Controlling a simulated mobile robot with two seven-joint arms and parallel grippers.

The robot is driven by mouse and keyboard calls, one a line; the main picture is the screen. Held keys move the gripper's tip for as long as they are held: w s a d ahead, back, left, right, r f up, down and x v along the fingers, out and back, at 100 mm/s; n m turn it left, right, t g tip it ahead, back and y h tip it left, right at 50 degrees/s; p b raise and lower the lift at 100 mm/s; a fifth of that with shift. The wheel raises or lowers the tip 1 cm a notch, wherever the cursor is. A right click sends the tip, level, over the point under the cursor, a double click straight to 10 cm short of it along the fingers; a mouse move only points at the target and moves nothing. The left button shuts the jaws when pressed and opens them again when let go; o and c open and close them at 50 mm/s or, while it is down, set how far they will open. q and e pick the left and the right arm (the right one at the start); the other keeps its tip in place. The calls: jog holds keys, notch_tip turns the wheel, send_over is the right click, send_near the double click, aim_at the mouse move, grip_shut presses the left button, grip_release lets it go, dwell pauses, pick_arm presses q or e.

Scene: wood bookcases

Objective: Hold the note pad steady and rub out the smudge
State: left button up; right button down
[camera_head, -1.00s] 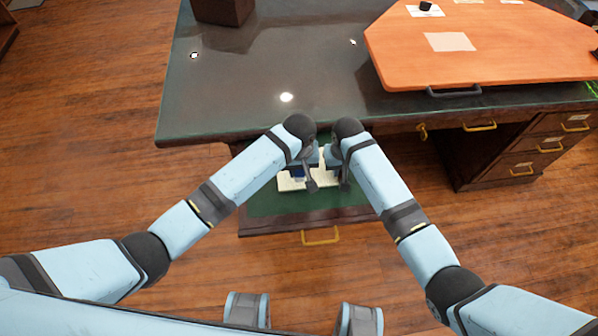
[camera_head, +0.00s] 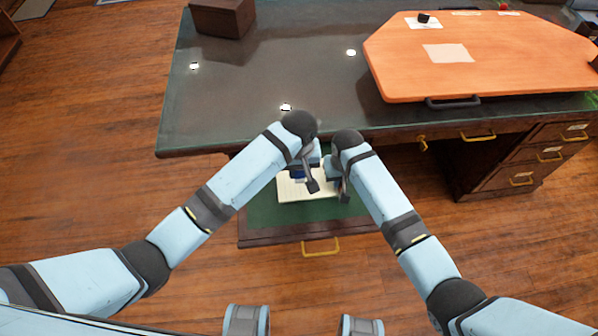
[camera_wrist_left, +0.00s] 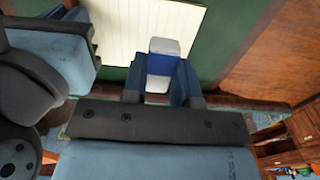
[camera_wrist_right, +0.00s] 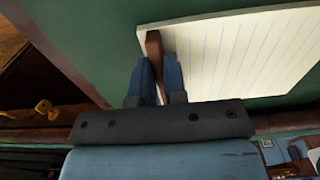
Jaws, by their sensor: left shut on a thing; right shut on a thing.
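The cream, lined note pad (camera_head: 298,194) lies in the open green-lined drawer; it also shows in the left wrist view (camera_wrist_left: 125,30) and right wrist view (camera_wrist_right: 245,55). My left gripper (camera_wrist_left: 158,85) is shut on a white eraser with a blue sleeve (camera_wrist_left: 162,62), over the pad; whether it touches the paper I cannot tell. No smudge is visible; my arms and the eraser hide part of the paper.
The drawer's green bottom (camera_head: 290,217) is bare in front of the pad. The dark desk top (camera_head: 270,70) is just beyond my wrists. It carries a brown box (camera_head: 222,18) and an orange board (camera_head: 485,60). A gold handle (camera_head: 321,247) is on the drawer front.

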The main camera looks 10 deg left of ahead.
dwell(0.4)
jog(key=c, duration=1.1)
grip_release()
notch_tip(320, 180, up, 12)
